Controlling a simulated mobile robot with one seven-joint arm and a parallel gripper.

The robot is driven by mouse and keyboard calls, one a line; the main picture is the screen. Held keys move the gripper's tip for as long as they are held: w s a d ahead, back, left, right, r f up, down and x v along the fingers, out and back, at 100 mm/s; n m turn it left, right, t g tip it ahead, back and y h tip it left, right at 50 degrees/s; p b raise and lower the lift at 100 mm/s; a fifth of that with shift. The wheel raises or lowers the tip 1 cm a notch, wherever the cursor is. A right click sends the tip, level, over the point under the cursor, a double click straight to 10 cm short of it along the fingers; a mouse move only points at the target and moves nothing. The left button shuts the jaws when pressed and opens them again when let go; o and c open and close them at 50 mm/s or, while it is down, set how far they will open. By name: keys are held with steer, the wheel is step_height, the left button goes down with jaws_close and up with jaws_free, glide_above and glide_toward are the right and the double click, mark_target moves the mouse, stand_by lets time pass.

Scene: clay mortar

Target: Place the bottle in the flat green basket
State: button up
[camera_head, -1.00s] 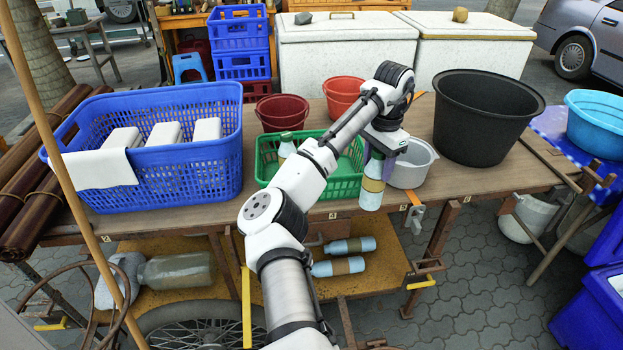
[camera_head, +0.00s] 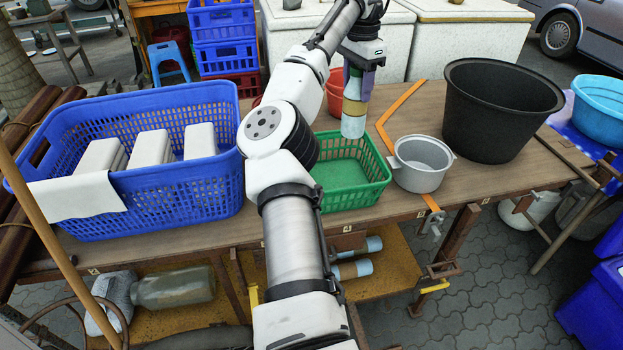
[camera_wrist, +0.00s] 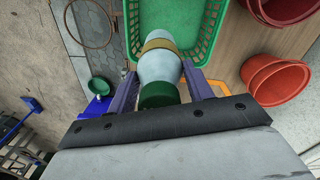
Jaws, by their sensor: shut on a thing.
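My gripper (camera_head: 358,84) is shut on a pale blue bottle (camera_head: 353,122) with a tan band. The bottle hangs upright, at the back right side of the flat green basket (camera_head: 350,197) in the head view. The wrist view shows the bottle (camera_wrist: 160,62), its green cap between the purple fingers, with the green basket (camera_wrist: 208,38) behind it. The bottle's base looks above the basket, but its exact height is unclear. My arm hides the basket's left part.
A large blue basket (camera_head: 190,182) with white blocks stands left. A grey pot (camera_head: 421,166) stands close to the green basket's right, and a black tub (camera_head: 497,115) farther right. Red buckets (camera_head: 335,92) stand behind. More bottles (camera_head: 353,269) lie on the lower shelf.

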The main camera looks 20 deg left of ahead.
mark_target(354, 113)
steer(key=shift+w+a, duration=0.1)
step_height(354, 113, down, 20)
steer(key=p, duration=0.1)
steer(key=shift+p, duration=0.3)
steer(key=o, duration=1.6)
steer(key=shift+c, duration=0.2)
steer(key=shift+r, duration=0.1)
step_height(354, 113, up, 12)
steer(key=b, duration=0.2)
steer(key=shift+b, duration=0.4)
